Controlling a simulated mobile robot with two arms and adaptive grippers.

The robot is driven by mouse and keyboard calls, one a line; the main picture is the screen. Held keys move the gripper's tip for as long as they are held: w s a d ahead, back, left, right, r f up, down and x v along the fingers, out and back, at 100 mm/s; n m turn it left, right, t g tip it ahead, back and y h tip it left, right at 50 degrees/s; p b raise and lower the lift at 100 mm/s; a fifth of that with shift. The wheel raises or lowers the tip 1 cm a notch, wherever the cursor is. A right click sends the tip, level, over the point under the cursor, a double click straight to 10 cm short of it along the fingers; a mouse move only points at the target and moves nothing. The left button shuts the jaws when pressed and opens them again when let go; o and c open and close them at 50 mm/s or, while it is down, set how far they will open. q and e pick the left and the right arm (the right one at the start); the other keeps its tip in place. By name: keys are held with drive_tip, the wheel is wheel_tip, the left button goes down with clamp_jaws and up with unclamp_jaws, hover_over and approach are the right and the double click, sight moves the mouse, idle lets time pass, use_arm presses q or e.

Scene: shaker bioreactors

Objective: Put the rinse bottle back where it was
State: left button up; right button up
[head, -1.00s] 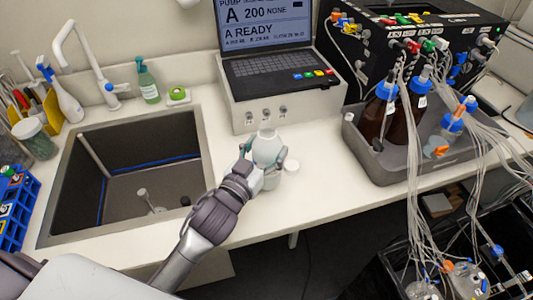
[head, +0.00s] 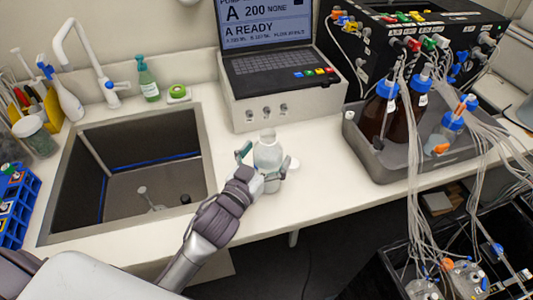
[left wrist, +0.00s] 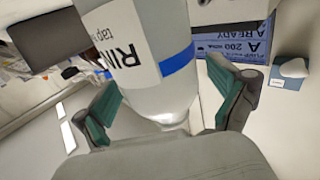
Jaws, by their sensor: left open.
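The rinse bottle (head: 268,152) is a clear-whitish bottle standing upright on the counter, in front of the laptop's box and right of the sink. In the left wrist view the bottle (left wrist: 150,50) fills the middle, with a partly visible "RIN…" label and a blue stripe. In the left wrist view gaps show between the bottle and both fingers (left wrist: 165,105). My right gripper is not in view.
The sink (head: 207,190) opens to the left. A grey tray (head: 362,152) with bottles and tubing stands at the right. The counter front right of my gripper is clear.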

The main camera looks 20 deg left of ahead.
use_arm(q)
drive_tip(key=shift+r, duration=0.2)
drive_tip(key=shift+s+f, duration=0.15)
drive_tip(key=shift+s, duration=0.2)
drive_tip(key=s+a+b, duration=0.2)
drive_tip(key=s+b, duration=0.1)
drive_tip(key=s, duration=0.8)
drive_tip(key=shift+s+a, duration=0.1)
